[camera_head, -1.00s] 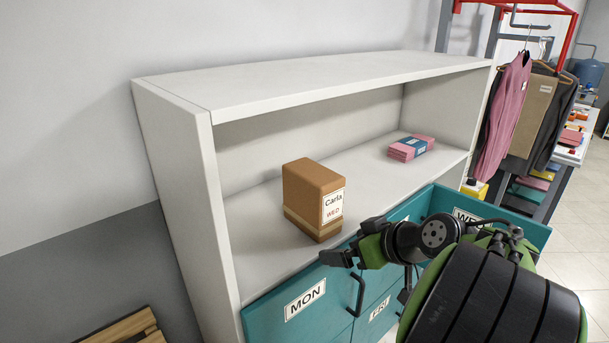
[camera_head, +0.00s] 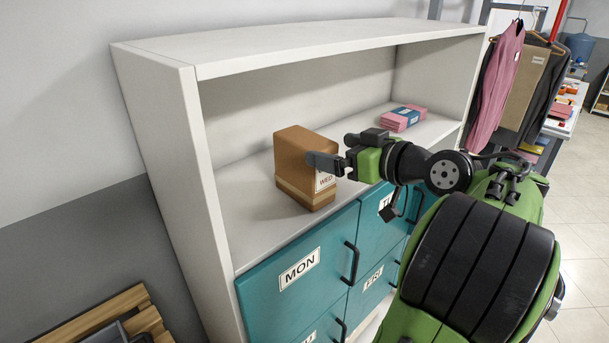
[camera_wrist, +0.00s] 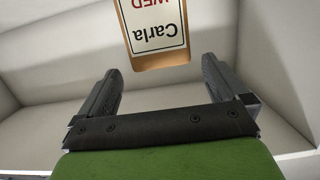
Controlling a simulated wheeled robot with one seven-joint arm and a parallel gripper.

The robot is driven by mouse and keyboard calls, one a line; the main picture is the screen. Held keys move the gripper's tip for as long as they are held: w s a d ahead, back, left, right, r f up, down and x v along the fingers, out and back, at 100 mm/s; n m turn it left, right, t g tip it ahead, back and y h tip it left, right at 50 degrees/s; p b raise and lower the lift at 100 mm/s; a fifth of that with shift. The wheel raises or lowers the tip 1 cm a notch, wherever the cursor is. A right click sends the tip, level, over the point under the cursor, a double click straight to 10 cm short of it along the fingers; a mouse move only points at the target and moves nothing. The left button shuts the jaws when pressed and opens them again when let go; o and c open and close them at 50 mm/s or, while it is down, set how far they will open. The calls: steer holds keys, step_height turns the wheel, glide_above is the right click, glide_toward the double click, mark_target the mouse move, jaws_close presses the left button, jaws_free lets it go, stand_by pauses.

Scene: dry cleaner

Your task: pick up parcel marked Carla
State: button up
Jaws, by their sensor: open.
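The brown parcel (camera_head: 298,160) stands upright on the open shelf (camera_head: 247,228) above the teal drawers. Its white label reads WED in the head view, where my gripper covers the rest. In the wrist view the parcel (camera_wrist: 160,60) shows at top middle, with its label upside down, reading Carla and WED. My gripper (camera_head: 328,158) is open and empty, in front of the parcel's label side. In the wrist view its two fingers (camera_wrist: 160,88) are spread wide and the parcel appears beyond them. I cannot tell the exact gap.
A pink folded stack with a blue band (camera_head: 403,118) lies farther right on the shelf. The cabinet's top board (camera_head: 300,42) overhangs the shelf. Teal drawers, including MON (camera_head: 299,270), have black handles. A wooden pallet (camera_head: 110,325) lies at lower left.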

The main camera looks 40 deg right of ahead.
mark_target(310, 145)
steer(key=w, duration=0.2)
steer(key=w+f, duration=0.1)
steer(key=w, duration=0.2)
steer(key=w+f+p, duration=0.1)
steer(key=w, duration=0.1)
steer(key=shift+w+a, duration=0.1)
steer(key=shift+w, duration=0.25)
steer(key=shift+s, duration=0.15)
steer(key=shift+c, duration=0.8)
steer(key=shift+r, duration=0.1)
steer(key=c, duration=1.6)
